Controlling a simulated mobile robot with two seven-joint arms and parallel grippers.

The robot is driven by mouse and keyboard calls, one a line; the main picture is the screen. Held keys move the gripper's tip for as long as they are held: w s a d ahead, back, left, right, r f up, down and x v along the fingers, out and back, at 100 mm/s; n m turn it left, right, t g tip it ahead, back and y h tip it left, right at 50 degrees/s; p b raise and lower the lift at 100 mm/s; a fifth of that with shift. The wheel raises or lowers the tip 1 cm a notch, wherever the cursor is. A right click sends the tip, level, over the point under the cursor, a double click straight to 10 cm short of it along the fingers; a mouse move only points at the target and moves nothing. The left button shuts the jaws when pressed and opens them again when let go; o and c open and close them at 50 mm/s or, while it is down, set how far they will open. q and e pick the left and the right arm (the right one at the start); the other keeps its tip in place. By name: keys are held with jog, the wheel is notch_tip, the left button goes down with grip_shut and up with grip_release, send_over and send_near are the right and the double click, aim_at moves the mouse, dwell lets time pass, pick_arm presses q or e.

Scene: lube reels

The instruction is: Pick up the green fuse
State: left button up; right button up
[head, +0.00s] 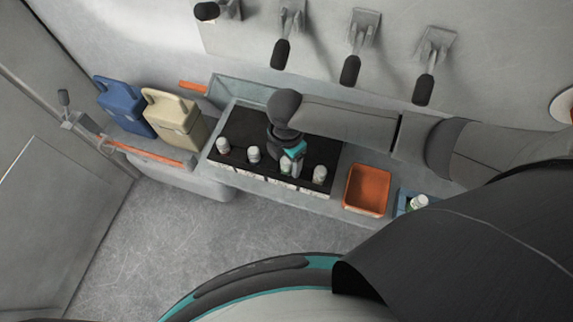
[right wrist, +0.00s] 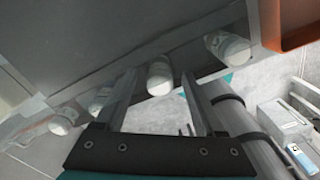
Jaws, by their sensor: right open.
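Several white, cylinder-shaped fuses stand in a row on a black panel (head: 232,127). My right gripper (head: 289,160) is over this row, at the third fuse from the left (head: 285,167), which shows a greenish tint at its side. In the right wrist view my right gripper (right wrist: 160,82) is open, with a fuse (right wrist: 159,76) between or just beyond its fingertips; I cannot tell whether they touch it. Another white fuse with a green part (head: 418,202) is in a blue bin (head: 402,200) at the right. My left gripper is not in view.
An orange bin (head: 367,189) stands between the panel and the blue bin. Neighbouring fuses (head: 320,174) (head: 253,154) stand close on both sides of my gripper. Blue (head: 121,105) and beige (head: 173,122) jugs stand at the left. Levers (head: 350,70) hang from the wall above.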

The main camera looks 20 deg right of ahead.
grip_shut()
dwell(0.6)
